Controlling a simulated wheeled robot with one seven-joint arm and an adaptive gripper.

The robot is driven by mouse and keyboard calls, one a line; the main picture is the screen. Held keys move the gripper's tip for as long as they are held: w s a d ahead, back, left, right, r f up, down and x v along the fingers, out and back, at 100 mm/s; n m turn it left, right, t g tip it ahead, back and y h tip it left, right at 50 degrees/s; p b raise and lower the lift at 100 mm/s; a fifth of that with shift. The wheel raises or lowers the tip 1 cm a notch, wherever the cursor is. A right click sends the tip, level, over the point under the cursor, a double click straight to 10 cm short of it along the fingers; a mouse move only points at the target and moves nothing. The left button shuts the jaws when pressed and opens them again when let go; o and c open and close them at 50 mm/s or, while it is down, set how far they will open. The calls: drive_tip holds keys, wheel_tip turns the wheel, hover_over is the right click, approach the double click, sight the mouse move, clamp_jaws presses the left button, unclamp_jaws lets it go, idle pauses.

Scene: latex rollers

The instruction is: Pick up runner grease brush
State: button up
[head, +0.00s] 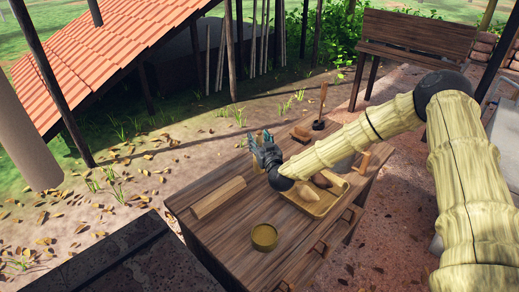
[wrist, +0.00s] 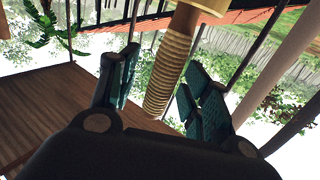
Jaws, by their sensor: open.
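My gripper (head: 264,150) is over the far left part of the wooden table, with its dark teal fingers spread. In the wrist view, the open gripper (wrist: 160,100) has a tan, ribbed, round shaft (wrist: 168,65) between its two fingers, with gaps visible on both sides. The shaft widens to a paler end at the top edge of that view. It looks like the grease brush's wrapped handle, but I cannot be sure. In the head view, a small tan piece (head: 257,169) shows just below the fingers. The rest of it is hidden behind my gripper.
The wooden table (head: 215,240) holds a wooden block (head: 218,198), a round tin (head: 264,237) and a tray (head: 318,210) with several brown pieces. Behind the arm are a small brown block (head: 300,132) and an upright handle on a dark base (head: 319,124). A bench (head: 418,40) stands behind.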

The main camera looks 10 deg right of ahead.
drive_tip(key=shift+s+r, duration=0.1)
drive_tip(key=shift+c, duration=0.2)
drive_tip(key=c, duration=1)
